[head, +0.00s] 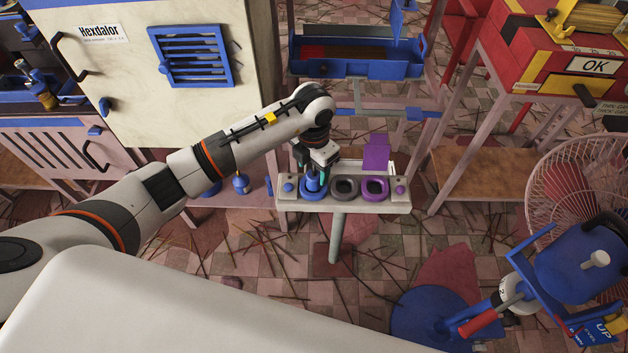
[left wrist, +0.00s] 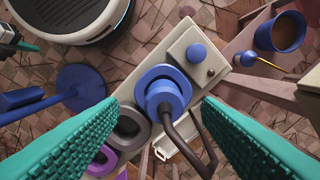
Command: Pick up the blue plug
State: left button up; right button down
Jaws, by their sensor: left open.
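The blue plug (head: 314,181) sits upright in a blue ring socket (left wrist: 145,80) on a pale stand (head: 402,208). In the left wrist view the plug (left wrist: 163,95) is a round blue piece with a dark bent cable or handle running from it toward the lower right. My left gripper (head: 316,163) is just above the plug, pointing down. Its teal fingers are open, one on each side of the plug, with visible gaps in the left wrist view (left wrist: 160,120). What seems to be part of my right gripper (left wrist: 20,42) shows at the upper left edge there.
A grey ring socket (head: 344,188) and a purple one (head: 375,188) sit right of the plug. A purple flap (head: 376,152) stands behind them. A blue knob (left wrist: 196,53) is on the stand's other end. A fan (head: 580,190) stands at the right.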

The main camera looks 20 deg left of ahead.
aim_at(313, 174)
pick_arm(q)
jog(key=f, duration=0.5)
jog(key=shift+w+a+f+b, duration=0.1)
jog(key=shift+w+f+b, duration=0.05)
jog(key=shift+w+b, duration=0.2)
pick_arm(e)
jog(key=shift+w+a+r, duration=0.1)
jog(key=shift+w+r, duration=0.65)
jog(key=shift+r, duration=0.05)
